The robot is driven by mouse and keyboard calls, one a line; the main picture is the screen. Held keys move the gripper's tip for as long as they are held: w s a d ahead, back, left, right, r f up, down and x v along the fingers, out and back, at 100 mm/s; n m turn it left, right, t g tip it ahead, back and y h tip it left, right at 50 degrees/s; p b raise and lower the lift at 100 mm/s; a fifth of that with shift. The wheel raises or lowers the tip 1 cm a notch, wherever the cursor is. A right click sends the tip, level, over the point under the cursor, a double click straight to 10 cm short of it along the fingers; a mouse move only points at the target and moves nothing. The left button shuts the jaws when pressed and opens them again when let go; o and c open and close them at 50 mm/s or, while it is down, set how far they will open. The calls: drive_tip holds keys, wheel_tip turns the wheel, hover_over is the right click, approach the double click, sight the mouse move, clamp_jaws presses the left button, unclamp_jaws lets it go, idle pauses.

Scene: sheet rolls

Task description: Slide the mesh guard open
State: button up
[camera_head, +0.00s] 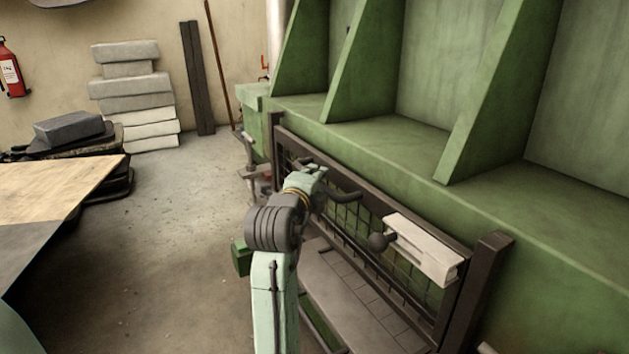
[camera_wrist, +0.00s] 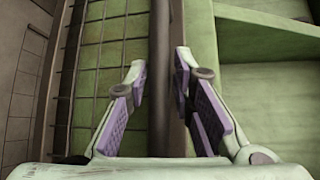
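The mesh guard (camera_head: 345,217) is a dark wire grid in a dark frame along the front of the green machine. A dark curved handle (camera_head: 346,197) sticks out from it, partly hidden behind my gripper. My gripper (camera_head: 318,172) is at this handle in the head view. In the wrist view my gripper (camera_wrist: 160,76) is open, with purple pads apart on either side of a dark vertical bar (camera_wrist: 160,30). I cannot tell whether this bar is the handle or the frame rail. The mesh (camera_wrist: 98,60) shows to its left. A gap shows between the left finger and the bar.
The green machine (camera_head: 390,160) rises behind. A wooden-topped table (camera_head: 55,190) is at left, with clear floor (camera_head: 170,230) between.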

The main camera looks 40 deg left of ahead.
drive_tip(key=shift+o, duration=1.1)
drive_tip(key=v, duration=1.2)
